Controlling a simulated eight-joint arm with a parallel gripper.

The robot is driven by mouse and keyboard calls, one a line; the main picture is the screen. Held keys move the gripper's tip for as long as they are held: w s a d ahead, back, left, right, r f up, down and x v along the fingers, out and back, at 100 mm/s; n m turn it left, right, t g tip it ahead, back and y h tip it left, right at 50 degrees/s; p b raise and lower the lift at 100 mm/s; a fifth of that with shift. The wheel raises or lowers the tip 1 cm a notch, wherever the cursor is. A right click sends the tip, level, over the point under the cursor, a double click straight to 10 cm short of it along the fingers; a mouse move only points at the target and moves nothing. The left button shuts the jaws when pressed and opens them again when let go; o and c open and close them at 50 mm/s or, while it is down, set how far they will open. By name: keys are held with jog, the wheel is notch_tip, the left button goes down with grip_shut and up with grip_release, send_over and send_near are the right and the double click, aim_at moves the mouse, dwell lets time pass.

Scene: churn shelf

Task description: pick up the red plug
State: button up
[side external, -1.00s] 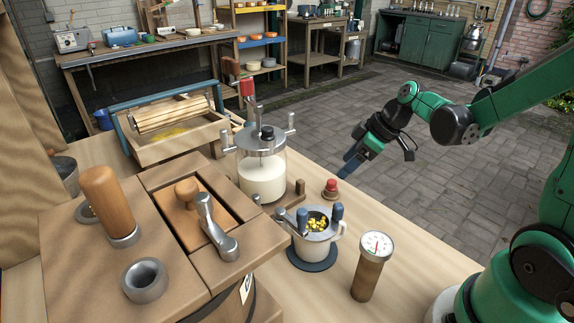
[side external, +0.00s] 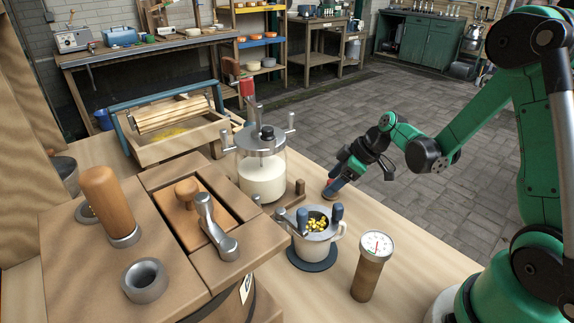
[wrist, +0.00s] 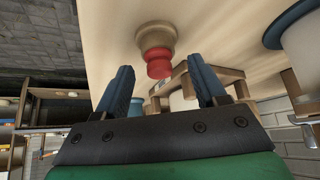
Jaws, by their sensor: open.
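The red plug (wrist: 158,66) has a red knob on a wider tan base. In the wrist view it stands on the pale wooden bench top, just beyond and between the two blue fingers of my gripper (wrist: 166,88). The fingers are apart with nothing held between them. In the side view my gripper (side external: 331,187) is at the bench's edge, right beside the plug (side external: 328,184), and covers most of it. I cannot tell whether a finger touches the plug.
A glass churn jar (side external: 262,178) with a metal crank stands left of the plug. A white cup (side external: 312,248) of yellow bits on a dark mat and a dial thermometer (side external: 370,268) stand nearer. The floor beyond the bench's edge is clear.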

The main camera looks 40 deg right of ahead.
grip_shut()
jog(key=shift+r, duration=0.1)
dwell(0.3)
